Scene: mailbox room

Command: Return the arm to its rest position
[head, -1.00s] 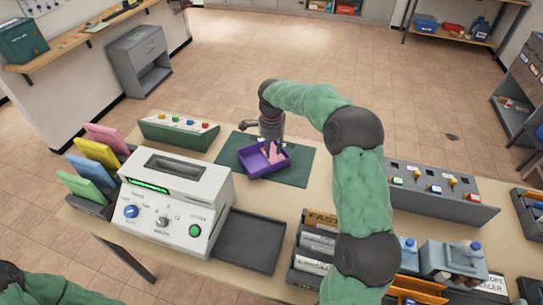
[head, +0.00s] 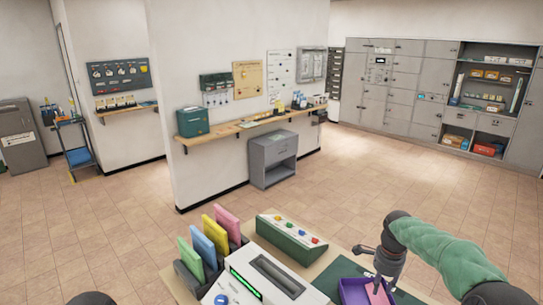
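My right arm comes in from the lower right with a green sleeve and dark joints. Its gripper (head: 379,282) points down over a purple tray (head: 348,292) at the bottom edge of the head view. A pink piece (head: 379,296) shows in the tray just under the fingers. I cannot tell whether the fingers touch it or are closed. The tray's near part is cut off by the picture edge. My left gripper is out of view; only a dark rounded arm part shows at the bottom left.
A white machine (head: 262,282) with a green display stands on the table, beside a rack of coloured folders (head: 209,240). A green button box (head: 292,236) lies behind it. A grey cabinet (head: 273,160) stands against the wall. The tiled floor (head: 370,185) beyond the table is open.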

